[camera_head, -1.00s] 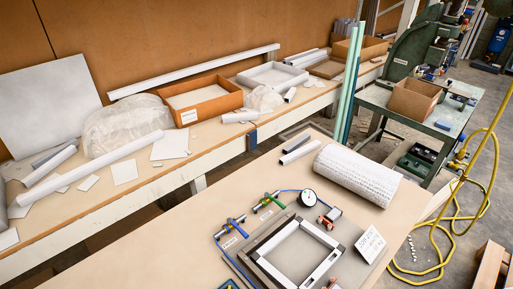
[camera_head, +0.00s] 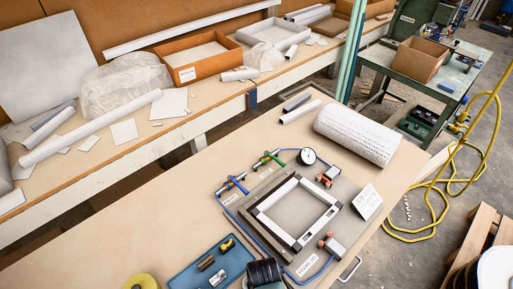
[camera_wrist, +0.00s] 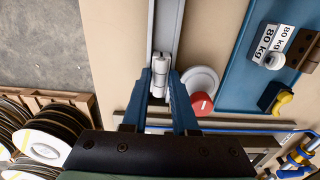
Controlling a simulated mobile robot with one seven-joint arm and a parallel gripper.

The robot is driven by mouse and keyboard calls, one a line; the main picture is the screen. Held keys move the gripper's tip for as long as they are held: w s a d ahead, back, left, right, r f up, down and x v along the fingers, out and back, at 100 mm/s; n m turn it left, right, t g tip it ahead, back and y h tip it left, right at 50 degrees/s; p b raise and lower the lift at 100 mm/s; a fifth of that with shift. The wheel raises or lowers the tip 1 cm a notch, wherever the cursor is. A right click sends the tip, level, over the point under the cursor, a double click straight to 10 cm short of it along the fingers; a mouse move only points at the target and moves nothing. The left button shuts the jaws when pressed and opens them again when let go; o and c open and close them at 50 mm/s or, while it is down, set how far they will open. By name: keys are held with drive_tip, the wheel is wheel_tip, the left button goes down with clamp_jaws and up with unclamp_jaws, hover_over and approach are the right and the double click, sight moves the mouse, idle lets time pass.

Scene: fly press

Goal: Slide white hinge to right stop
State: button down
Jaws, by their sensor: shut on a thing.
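In the wrist view, a white, barrel-shaped hinge (camera_wrist: 160,76) sits on a grey rail (camera_wrist: 168,28) that runs up the picture. My gripper (camera_wrist: 159,90) is shut on the white hinge, with one blue finger on each side of it. The fingers and dark palm hide the lower part of the rail. I cannot make out a right stop. I do not see the gripped hinge, the rail or the gripper's fingers in the head view.
A red knob on a white disc (camera_wrist: 201,92) stands close right of the gripper. A blue tray (camera_head: 187,283) holds small parts. A white square frame (camera_head: 266,200) lies on a clamping fixture. Spools (camera_wrist: 48,138) lie on a pallet beside the bench.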

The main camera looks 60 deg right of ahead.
drive_tip(key=shift+s+d, duration=0.1)
drive_tip(key=shift+d, duration=0.15)
drive_tip(key=shift+d, duration=0.1)
drive_tip(key=shift+s+d, duration=0.2)
drive_tip(key=shift+d, duration=0.7)
drive_tip(key=c, duration=0.6)
unclamp_jaws()
drive_tip(key=shift+c, duration=1.4)
drive_tip(key=shift+r+p, duration=3.5)
drive_tip(key=shift+p, duration=0.05)
